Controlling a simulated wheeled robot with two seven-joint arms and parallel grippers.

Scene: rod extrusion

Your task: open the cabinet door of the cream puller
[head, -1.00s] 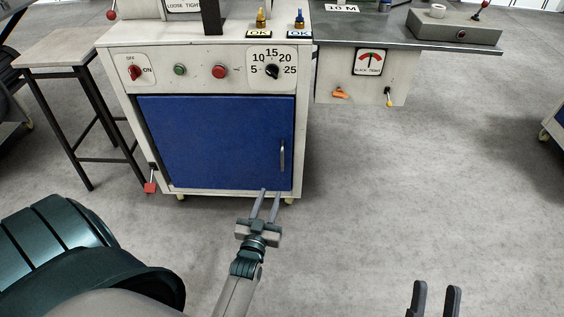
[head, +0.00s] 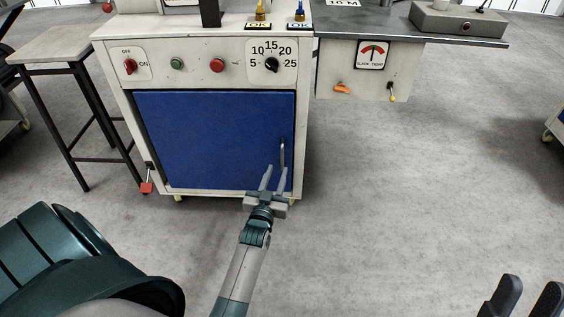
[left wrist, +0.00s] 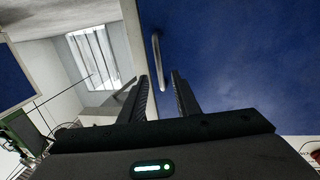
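The cream puller is a cream cabinet (head: 222,88) with a shut blue door (head: 210,135). A vertical metal handle (head: 282,152) sits near the door's right edge. My left gripper (head: 273,170) is open, with its fingertips just below the handle in the head view. In the left wrist view the door (left wrist: 235,50) fills the upper right. The handle (left wrist: 158,58) stands ahead of the open fingers (left wrist: 163,82), its lower end close to the gap between them. Nothing is held. My right gripper (head: 526,292) is open and empty at the lower right, partly cut off by the frame.
The cabinet front carries a red switch (head: 131,66), buttons and a dial (head: 271,65) above the door. A red pedal-like part (head: 147,187) hangs at its left side. A stool (head: 70,90) stands left. A metal table (head: 400,32) juts out right. The floor before the door is clear.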

